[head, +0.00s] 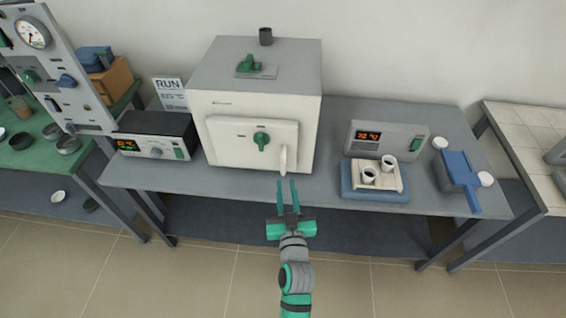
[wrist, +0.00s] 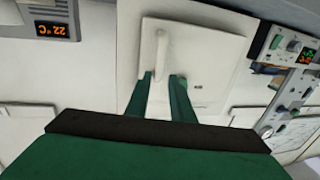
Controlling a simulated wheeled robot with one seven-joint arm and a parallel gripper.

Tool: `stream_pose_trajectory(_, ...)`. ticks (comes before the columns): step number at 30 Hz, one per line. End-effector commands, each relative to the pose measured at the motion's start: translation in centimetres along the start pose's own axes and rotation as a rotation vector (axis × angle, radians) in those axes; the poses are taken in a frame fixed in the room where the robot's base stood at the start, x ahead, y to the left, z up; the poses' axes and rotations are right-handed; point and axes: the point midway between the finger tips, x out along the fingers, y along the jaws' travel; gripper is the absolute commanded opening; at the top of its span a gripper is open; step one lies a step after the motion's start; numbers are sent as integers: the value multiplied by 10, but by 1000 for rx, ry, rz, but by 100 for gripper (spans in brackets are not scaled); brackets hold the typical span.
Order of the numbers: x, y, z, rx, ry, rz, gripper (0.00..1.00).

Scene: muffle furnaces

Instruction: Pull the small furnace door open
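The small furnace (head: 260,100) is a white box with a grey top, standing on the grey bench. Its square door (head: 225,140) looks closed, with a green knob (head: 261,139) at the middle and a pale upright handle (head: 283,160) near its right edge. My gripper (head: 288,182) is in front of the door's lower right, its green fingers apart. In the wrist view the door (wrist: 205,50) is ahead, and the handle (wrist: 160,55) lies in line with the gap between the fingertips (wrist: 161,77). I cannot tell whether the fingers touch the handle.
A controller box (head: 155,135) stands left of the furnace. To the right are a display unit (head: 385,140), a blue tray (head: 375,192) with two white cups, and a blue scoop-like item (head: 460,175). The bench front (head: 320,190) between furnace and tray is clear.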

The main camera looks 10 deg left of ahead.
Motion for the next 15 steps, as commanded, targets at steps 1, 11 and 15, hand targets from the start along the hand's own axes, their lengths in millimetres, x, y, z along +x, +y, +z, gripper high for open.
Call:
stream_pose_trajectory(1,5,0,0,0,1,0,21)
stream_pose_trajectory(11,57,0,-1,0,1,0,21)
stream_pose_trajectory(15,78,0,0,1,1,0,21)
